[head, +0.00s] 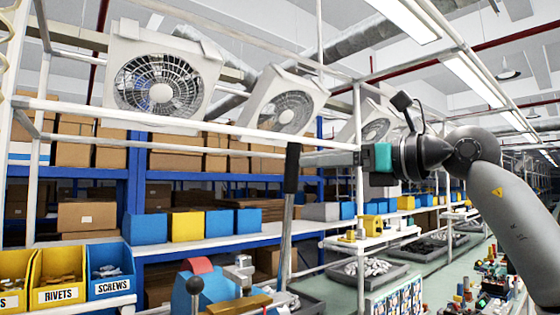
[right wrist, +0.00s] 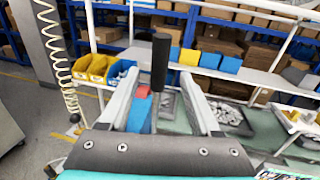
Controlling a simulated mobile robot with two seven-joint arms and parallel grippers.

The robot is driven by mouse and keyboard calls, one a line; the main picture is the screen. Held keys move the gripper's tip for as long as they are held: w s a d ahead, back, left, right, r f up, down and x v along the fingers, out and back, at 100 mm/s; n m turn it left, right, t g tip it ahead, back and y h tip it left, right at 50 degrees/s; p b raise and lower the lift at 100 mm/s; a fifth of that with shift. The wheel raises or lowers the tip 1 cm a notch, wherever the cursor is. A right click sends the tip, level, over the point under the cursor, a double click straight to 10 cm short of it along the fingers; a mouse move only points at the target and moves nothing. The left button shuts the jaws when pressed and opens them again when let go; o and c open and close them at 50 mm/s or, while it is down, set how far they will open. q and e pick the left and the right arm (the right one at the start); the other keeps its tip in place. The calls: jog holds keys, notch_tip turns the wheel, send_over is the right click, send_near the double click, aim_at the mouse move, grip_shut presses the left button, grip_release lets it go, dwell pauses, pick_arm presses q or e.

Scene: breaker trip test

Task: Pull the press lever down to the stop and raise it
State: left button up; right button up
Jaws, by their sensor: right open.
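The press lever stands nearly upright in the head view, with a black grip (head: 292,168) on top of a grey metal rod (head: 286,240). Its lower end runs down to a blue press body (head: 186,296) with a red part on top, at the bottom edge. My right gripper (head: 308,158) reaches in from the right, its fingertips close to the black grip. In the right wrist view, the fingers are spread apart and the black grip (right wrist: 161,60) stands between them, with a gap on both sides. My left gripper is out of view.
Yellow and blue bins, one labelled rivets (head: 58,278) and one labelled screws (head: 108,270), stand at lower left. A white frame bar (head: 150,117) crosses behind the lever. Fans (head: 160,82) hang above. Blue shelving with cartons fills the background. Small parts crowd the lower right.

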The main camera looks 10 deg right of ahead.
jog(key=p+x, duration=0.3)
jog(key=x, duration=0.7)
grip_shut()
dwell(1.2)
